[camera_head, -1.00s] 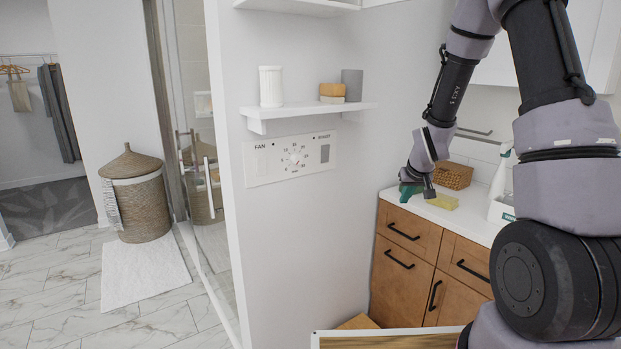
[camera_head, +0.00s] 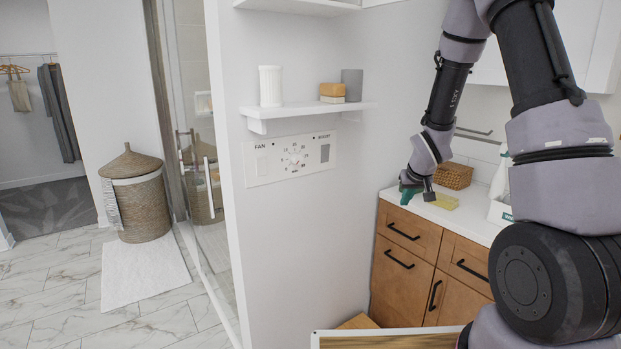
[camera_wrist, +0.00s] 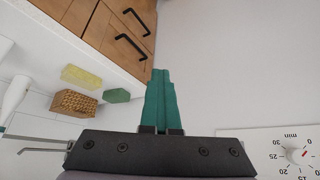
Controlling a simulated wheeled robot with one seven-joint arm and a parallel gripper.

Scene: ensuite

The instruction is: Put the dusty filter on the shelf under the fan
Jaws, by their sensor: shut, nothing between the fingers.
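My gripper shows in the wrist view (camera_wrist: 160,82), with its two teal fingers shut together and nothing between them. In the head view my gripper (camera_head: 409,195) is at the counter's left end, right of the fan panel. The fan panel (camera_head: 262,173), marked FAN with a timer dial, is on the wall; its edge also shows in the wrist view (camera_wrist: 262,143). A white shelf (camera_head: 290,112) is above the panel. It bears a white ribbed cup (camera_head: 271,86), a tan and cream block (camera_head: 332,92) and a grey cylinder (camera_head: 352,85). I cannot identify the dusty filter.
The white counter (camera_head: 472,222) over wooden drawers bears a yellow sponge (camera_head: 446,201), a wicker basket (camera_head: 454,176) and a spray bottle (camera_head: 499,175). A green block (camera_wrist: 117,95) shows beside them. A pale-edged wooden surface (camera_head: 390,341) is low in front. Open floor is at left.

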